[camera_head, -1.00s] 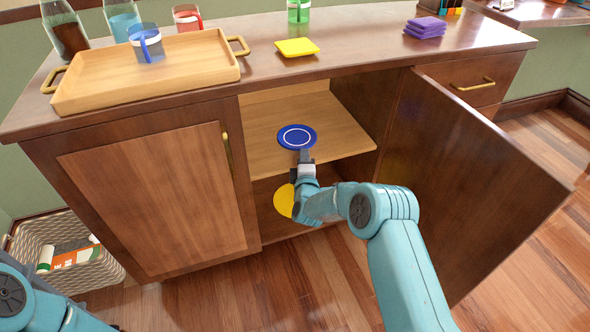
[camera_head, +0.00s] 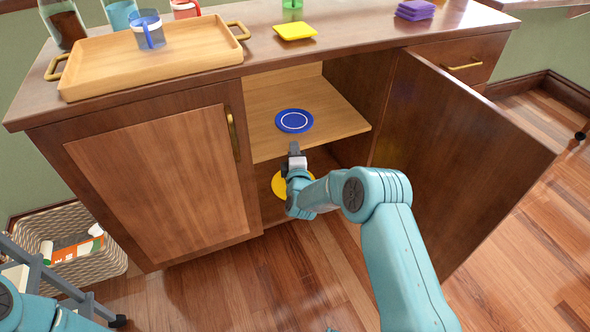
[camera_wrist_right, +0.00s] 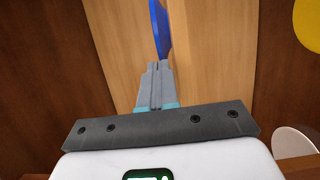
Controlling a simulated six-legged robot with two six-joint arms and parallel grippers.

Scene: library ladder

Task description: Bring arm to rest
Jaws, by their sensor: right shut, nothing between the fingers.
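My right gripper (camera_head: 294,148) is shut and empty in front of the open cabinet, near the front edge of the shelf (camera_head: 345,125). In the right wrist view its fingers (camera_wrist_right: 155,75) are together, with the blue plate (camera_wrist_right: 160,28) beyond their tips. In the head view the blue plate (camera_head: 294,121) with a white ring lies on the shelf, apart from the fingers. A yellow plate (camera_head: 278,184) lies on the cabinet floor, partly hidden by my right arm. My left arm shows only at the lower left; its gripper is out of view.
The right cabinet door (camera_head: 455,150) stands open beside my right arm; the left door (camera_head: 160,195) is shut. On top are a wooden tray (camera_head: 150,80) with a cup, a yellow cloth-like square (camera_head: 295,31) and purple squares (camera_head: 416,10). A basket (camera_head: 95,260) stands at left.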

